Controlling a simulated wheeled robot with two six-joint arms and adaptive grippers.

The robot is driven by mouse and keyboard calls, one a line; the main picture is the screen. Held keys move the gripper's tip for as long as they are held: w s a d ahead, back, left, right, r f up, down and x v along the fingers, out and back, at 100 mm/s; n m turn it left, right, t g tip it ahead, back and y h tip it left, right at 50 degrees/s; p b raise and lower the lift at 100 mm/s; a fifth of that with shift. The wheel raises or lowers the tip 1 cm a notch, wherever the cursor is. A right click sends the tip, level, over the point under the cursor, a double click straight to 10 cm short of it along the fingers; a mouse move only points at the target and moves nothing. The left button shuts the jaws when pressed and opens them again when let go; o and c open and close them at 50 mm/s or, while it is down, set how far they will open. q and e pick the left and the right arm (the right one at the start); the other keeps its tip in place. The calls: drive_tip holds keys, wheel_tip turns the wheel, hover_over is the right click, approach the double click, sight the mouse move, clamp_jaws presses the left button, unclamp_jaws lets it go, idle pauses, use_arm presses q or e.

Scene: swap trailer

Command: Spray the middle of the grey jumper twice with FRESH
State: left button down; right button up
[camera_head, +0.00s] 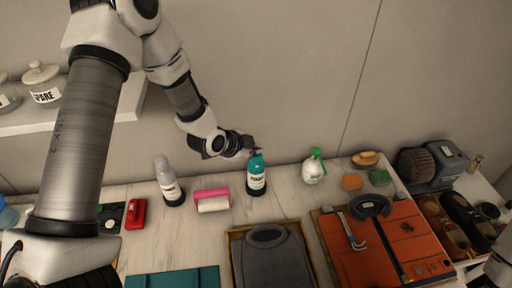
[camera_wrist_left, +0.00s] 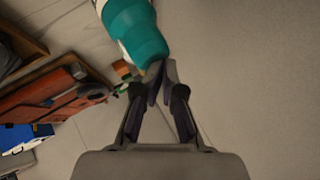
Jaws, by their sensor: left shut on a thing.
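A teal spray bottle (camera_head: 257,180) with a white label stands upright at the back of the table; its small lettering is hard to read for certain. My left gripper (camera_head: 252,149) is at its top, coming from the left and behind. In the left wrist view the gripper's fingertips (camera_wrist_left: 161,72) are close together against the teal bottle (camera_wrist_left: 138,38), shut on its top part. The grey jumper (camera_head: 270,264) lies folded at the front middle, its lower part cut off by the picture's edge. My right gripper is not in view.
An orange garment (camera_head: 375,250), a teal cloth (camera_head: 172,279) and shoes (camera_head: 440,222) lie nearer the front.

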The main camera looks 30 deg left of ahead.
use_arm(q)
drive_tip(key=shift+s+f, duration=0.15)
drive_tip(key=shift+f, duration=0.05)
drive_tip(key=shift+r+p, duration=0.2)
drive_tip(key=shift+p, duration=0.1)
drive_tip(key=shift+a, duration=0.1)
drive_tip(key=r+p, duration=0.1)
drive_tip(key=r, duration=0.1)
drive_tip(key=r+p, duration=0.2)
drive_tip(key=w+r+p, duration=0.1)
drive_tip(key=r+p, duration=0.1)
drive_tip(key=shift+a, duration=0.2)
drive_tip(key=shift+r, duration=0.1)
drive_tip(key=shift+s+d, duration=0.15)
drive_tip(key=shift+w, duration=0.2)
drive_tip(key=shift+s, duration=0.1)
